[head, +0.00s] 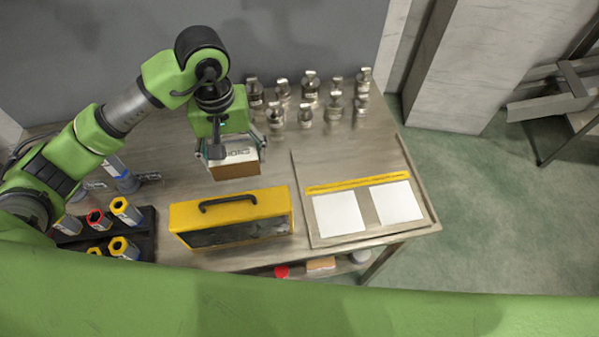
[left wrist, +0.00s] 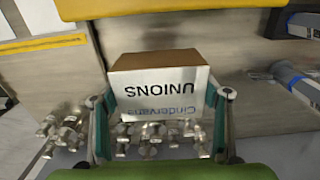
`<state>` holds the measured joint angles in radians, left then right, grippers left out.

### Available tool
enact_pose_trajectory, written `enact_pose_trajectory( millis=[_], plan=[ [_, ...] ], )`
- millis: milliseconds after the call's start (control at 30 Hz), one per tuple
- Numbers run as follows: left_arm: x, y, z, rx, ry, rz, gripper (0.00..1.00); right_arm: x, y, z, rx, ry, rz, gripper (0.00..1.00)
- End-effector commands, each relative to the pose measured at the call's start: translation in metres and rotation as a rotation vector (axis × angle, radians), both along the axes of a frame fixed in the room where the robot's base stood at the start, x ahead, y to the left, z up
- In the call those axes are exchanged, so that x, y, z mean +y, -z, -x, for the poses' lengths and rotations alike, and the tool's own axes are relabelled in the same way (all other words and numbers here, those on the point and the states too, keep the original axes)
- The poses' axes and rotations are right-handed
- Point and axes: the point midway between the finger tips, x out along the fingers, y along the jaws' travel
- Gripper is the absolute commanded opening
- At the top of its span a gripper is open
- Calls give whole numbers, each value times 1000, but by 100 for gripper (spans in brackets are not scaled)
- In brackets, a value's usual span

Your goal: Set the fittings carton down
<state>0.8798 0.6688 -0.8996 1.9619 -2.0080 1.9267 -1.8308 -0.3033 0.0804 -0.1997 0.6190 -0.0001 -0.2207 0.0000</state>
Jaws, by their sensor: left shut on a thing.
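The fittings carton (head: 236,168) is a small box with brown sides and a white face. In the left wrist view the carton (left wrist: 160,88) shows the words "UNIONS" and "Cindervans". My left gripper (head: 232,150) points down and is shut on the carton, behind the yellow case in the head view. In the left wrist view the fingers of the left gripper (left wrist: 162,103) press on its two opposite sides. The carton seems held above the bench, but its underside is hidden. My right gripper is not in view.
A yellow case (head: 230,212) with a black handle stands in front of the carton. Several metal fittings (head: 305,115) stand at the back. A wooden board (head: 325,172) with two white squares and a yellow strip lies right. A black rack (head: 148,222) holds several hex pieces at left.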

Motion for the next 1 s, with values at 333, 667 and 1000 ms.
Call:
enact_pose_trajectory(
  millis=[333, 667, 1000],
  plan=[
    [0, 37, 2, 5, -2, 0, 40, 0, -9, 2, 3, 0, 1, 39],
    [0, 74, 1, 1, -1, 1, 40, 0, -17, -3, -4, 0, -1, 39],
    [0, 105, 0, -3, 0, 0, 40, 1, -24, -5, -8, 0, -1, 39]
  ],
)
